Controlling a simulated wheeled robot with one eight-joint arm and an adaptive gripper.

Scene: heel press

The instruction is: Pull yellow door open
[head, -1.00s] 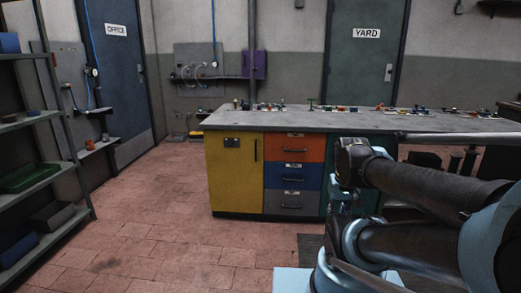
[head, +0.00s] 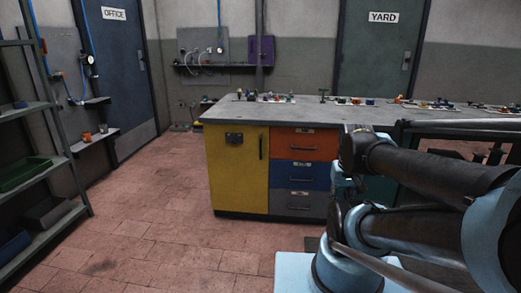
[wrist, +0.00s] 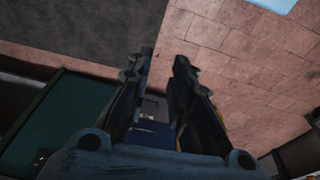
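The yellow door (head: 235,180) is the left front of the workbench cabinet in the head view. A thin strip of yellow shows behind the right finger. In the head view my folded arm is at the right, and the gripper's fingertips cannot be made out there.
Orange (head: 300,142), blue (head: 300,176) and grey (head: 301,203) drawers are right of the yellow door. The grey bench top (head: 300,110) carries several small items. A shelf rack (head: 40,140) stands at the left. The red tiled floor (head: 165,225) before the door is clear.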

